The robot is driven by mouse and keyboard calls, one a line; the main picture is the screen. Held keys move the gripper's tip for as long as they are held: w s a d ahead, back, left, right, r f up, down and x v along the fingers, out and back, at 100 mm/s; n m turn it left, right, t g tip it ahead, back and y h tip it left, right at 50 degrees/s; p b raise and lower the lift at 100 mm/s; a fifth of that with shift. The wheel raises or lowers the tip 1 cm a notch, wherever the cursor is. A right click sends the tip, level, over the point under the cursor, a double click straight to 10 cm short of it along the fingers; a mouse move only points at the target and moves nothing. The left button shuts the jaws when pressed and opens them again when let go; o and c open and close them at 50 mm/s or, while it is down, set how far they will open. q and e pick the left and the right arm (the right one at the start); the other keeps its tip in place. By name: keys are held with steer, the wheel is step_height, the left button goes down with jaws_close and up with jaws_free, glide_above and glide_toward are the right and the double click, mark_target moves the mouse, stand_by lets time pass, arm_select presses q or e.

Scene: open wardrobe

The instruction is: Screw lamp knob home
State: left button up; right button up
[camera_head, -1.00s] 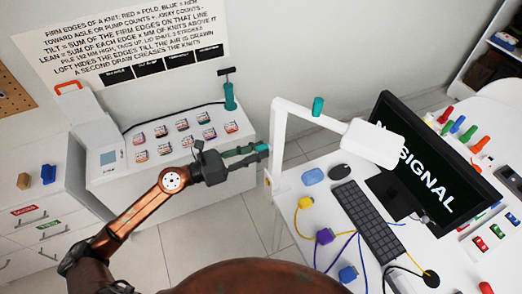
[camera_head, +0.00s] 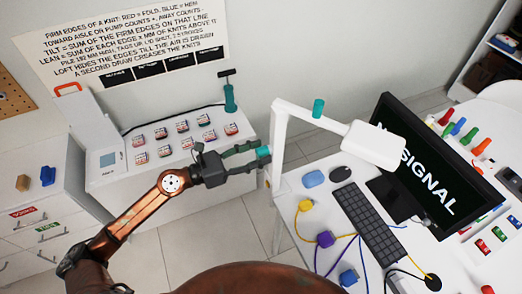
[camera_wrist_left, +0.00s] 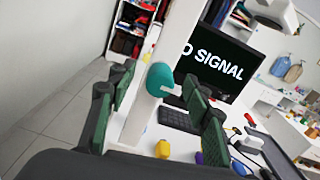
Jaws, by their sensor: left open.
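The white desk lamp (camera_head: 280,150) stands at the left edge of the desk, its head reaching right over the monitor. A teal knob (camera_head: 263,152) sits low on its upright post; it also shows in the left wrist view (camera_wrist_left: 160,79), against the white post (camera_wrist_left: 160,45). A second teal knob (camera_head: 318,107) sits on the lamp's upper arm. My left gripper (camera_head: 257,155) is open, with its fingertips beside the lower knob. In the left wrist view the fingers (camera_wrist_left: 158,84) stand apart on either side of this knob, with gaps showing. My right gripper is out of view.
The desk holds a mouse (camera_head: 340,172), a keyboard (camera_head: 366,221), a monitor (camera_head: 425,165) and loose cables with plugs. A white cabinet (camera_head: 110,190) with rows of small packets and a teal pump (camera_head: 229,96) stands behind my left arm. Floor shows between cabinet and desk.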

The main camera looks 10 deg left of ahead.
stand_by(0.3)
arm_select(q)
steer(key=b+v, duration=0.4)
steer(key=v, duration=0.4)
stand_by(0.5)
stand_by(0.4)
